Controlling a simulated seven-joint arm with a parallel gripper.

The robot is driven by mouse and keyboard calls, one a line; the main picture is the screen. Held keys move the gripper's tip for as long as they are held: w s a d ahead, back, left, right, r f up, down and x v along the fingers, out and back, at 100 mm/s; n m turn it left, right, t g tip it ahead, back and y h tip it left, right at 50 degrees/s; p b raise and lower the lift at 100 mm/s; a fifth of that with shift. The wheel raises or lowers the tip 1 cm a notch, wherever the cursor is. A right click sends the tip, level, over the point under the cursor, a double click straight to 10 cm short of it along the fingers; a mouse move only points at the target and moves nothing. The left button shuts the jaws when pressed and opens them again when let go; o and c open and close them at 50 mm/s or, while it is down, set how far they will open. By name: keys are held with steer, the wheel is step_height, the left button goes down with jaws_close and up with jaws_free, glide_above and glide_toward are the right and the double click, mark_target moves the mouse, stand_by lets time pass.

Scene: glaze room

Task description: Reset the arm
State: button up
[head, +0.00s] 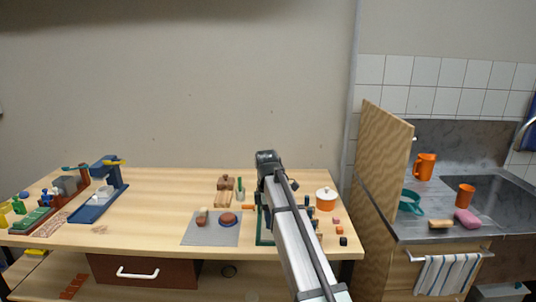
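My arm reaches up from the bottom of the head view, in front of the wooden worktable (150,205). It ends in a dark joint in front of the wall, above the back edge of the table. No gripper fingers show; my gripper seems hidden behind the arm. I cannot see whether it holds anything.
A grey mat (192,238) with small pieces, a wooden block (226,183) and an orange pot with a white lid (326,200) lie near the arm. A blue stand (105,195) is at left. A tall wooden panel (375,180) separates the sink counter, with an orange jug (425,167).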

steer(key=s+d+f, duration=0.6)
steer(key=s, duration=0.3)
steer(key=s+d+f+m+g, duration=0.1)
steer(key=s+d+f+m, duration=0.2)
steer(key=s+f, duration=0.5)
steer(key=s+d+f+m+g, duration=0.1)
steer(key=s+d+f+m, duration=0.15)
steer(key=f, duration=1.05)
steer(key=s+d+f+m+g, duration=0.25)
steer(key=s+f, duration=0.35)
steer(key=f, duration=0.4)
steer(key=s+d+f+m, duration=0.1)
steer(key=s+f+m, duration=0.5)
steer(key=s, duration=0.8)
steer(key=s+d+f+m+g, duration=0.1)
steer(key=s+f+m, duration=0.5)
steer(key=s+f, duration=0.6)
steer(key=shift+s+d+f+y, duration=0.35)
steer(key=shift+s+d, duration=0.4)
steer(key=shift+s, duration=0.15)
